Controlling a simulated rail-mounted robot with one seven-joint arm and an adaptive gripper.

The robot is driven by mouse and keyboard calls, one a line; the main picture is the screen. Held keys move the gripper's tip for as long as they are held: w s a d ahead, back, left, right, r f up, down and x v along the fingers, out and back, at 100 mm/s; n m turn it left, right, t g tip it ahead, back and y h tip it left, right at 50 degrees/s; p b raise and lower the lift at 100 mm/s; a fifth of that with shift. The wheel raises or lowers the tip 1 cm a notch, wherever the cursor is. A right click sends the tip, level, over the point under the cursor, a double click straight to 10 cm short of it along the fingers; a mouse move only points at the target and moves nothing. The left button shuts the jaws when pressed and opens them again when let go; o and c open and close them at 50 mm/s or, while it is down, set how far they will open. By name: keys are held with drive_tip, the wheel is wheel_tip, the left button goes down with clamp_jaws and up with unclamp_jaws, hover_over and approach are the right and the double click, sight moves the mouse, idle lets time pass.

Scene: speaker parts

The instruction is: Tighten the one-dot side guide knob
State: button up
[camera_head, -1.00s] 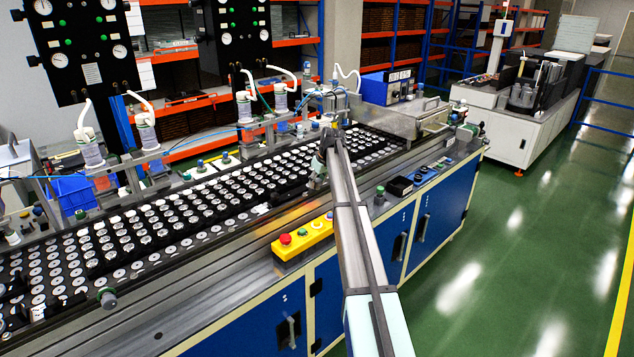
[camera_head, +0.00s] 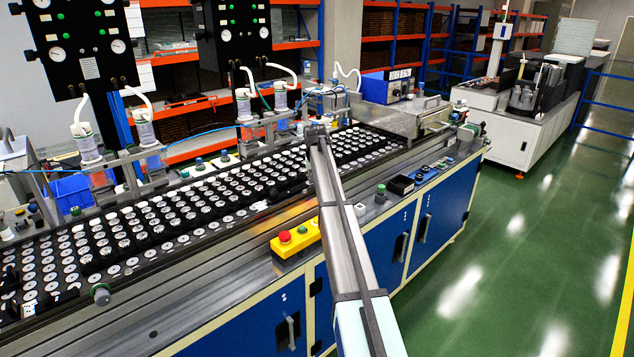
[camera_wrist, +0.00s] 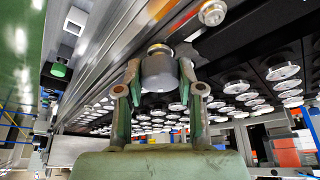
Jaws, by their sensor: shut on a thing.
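A grey cylindrical knob (camera_wrist: 159,72) with a brassy collar sits at the rail edge in the wrist view. My gripper (camera_wrist: 160,80) is shut on it, with one finger on each side. I cannot make out any dot mark on this knob. In the head view my arm's end covers the gripper and the held knob. Another side knob (camera_head: 102,294), grey-green, stands on the near rail at the lower left. A round silver-topped knob (camera_wrist: 212,12) shows farther along the rail in the wrist view.
Rows of round speaker parts (camera_head: 160,226) fill the conveyor beside the rail. A yellow button box (camera_head: 296,240) with a red button is on the front edge. The green floor at right is clear.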

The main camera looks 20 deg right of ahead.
drive_tip(key=m+g+h+b, duration=0.1)
drive_tip(key=m, duration=0.3)
drive_tip(key=shift+w+f+b, duration=0.1)
drive_tip(key=shift+b, duration=0.25)
drive_tip(key=shift+m+g+h+b, duration=0.6)
drive_tip(key=shift+m+g+b, duration=0.1)
drive_tip(key=shift+m, duration=1.5)
drive_tip(key=o, duration=1.2)
drive_tip(key=shift+c, duration=0.2)
drive_tip(key=shift+r, duration=0.2)
drive_tip(key=v, duration=1.1)
drive_tip(key=shift+r, duration=0.4)
drive_tip(key=shift+a, duration=0.15)
